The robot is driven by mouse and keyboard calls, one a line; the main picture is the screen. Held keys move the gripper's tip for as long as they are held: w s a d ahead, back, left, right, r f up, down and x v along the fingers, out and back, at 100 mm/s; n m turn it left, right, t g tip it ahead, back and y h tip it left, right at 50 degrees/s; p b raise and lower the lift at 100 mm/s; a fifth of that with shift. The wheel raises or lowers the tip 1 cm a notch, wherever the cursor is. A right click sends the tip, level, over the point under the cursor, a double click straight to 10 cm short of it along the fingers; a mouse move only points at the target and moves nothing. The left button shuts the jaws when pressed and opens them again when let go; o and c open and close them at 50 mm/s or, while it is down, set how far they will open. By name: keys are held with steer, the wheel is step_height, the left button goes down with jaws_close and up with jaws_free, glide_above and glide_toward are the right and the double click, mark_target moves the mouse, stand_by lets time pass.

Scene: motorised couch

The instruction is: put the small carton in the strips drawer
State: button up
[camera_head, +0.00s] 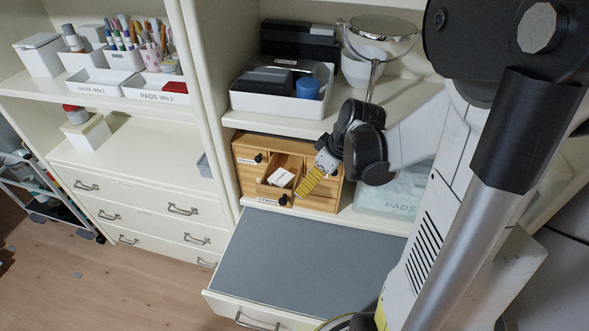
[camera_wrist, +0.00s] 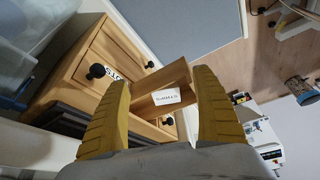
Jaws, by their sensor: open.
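The small carton (camera_head: 281,177) is white and sits inside a pulled-out drawer (camera_head: 268,191) of the wooden drawer box (camera_head: 325,190). In the wrist view the carton (camera_wrist: 166,97) shows dark print, with the drawer's wooden walls around it. My gripper (camera_head: 301,193) has yellow fingers and is beside the open drawer. In the wrist view its open fingers (camera_wrist: 163,78) frame the carton with clear gaps on both sides. I cannot tell whether the fingers are inside the drawer. The drawer labels are too small or cut off to read surely, so I cannot tell which is the strips drawer.
A grey-topped pull-out surface (camera_head: 310,255) lies below the box. A white bin of dark cases (camera_head: 280,103) and a round mirror (camera_head: 383,28) stand on the shelf above.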

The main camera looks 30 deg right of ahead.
steer(key=s, duration=0.1)
steer(key=s+d, duration=0.1)
steer(key=shift+s, duration=0.35)
stand_by(1.0)
